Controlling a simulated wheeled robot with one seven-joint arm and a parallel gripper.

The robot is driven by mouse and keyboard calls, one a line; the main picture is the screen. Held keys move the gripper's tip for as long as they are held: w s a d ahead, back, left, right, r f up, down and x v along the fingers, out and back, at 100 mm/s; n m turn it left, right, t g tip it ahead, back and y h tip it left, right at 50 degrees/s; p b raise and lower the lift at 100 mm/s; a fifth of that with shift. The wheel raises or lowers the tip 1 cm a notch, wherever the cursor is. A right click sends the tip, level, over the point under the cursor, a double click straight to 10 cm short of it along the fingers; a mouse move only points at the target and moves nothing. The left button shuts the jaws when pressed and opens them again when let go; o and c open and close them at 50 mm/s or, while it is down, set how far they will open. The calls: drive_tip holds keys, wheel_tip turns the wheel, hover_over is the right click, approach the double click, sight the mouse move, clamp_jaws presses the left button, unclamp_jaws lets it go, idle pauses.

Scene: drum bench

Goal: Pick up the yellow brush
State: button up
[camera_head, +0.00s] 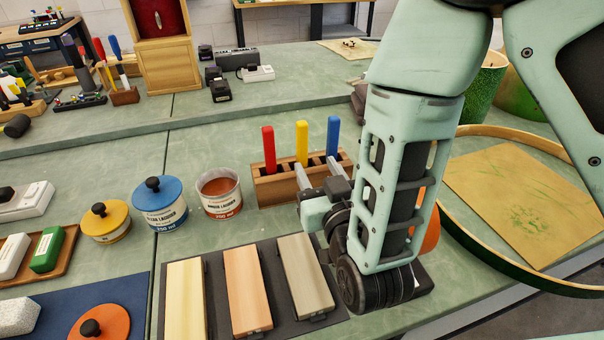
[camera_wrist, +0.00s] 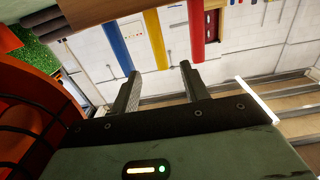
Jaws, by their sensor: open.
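The yellow brush (camera_head: 302,143) stands upright in a wooden rack (camera_head: 268,187), between a red-handled brush (camera_head: 268,148) on the left and a blue-handled brush (camera_head: 333,136) on the right. Only its handle shows; its lower end is hidden in the rack. My gripper (camera_head: 318,173) is open and empty, low at the front of the rack near the yellow and blue handles. In the wrist view, the yellow handle (camera_wrist: 155,38) appears between and beyond my two fingertips (camera_wrist: 158,72). The blue handle (camera_wrist: 112,42) is at the left and the red handle (camera_wrist: 196,30) at the right.
An open lacquer tub (camera_head: 219,193) and a blue-lidded can (camera_head: 160,204) stand left of the rack. Wooden blocks (camera_head: 247,290) lie in front on a dark tray. A large hoop (camera_head: 530,140) lies at the right. The bench behind the rack is mostly clear.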

sight(304, 142)
drive_tip(key=p+x, duration=0.3)
drive_tip(key=x, duration=0.7)
drive_tip(key=shift+w, duration=0.35)
drive_tip(key=c, duration=0.8)
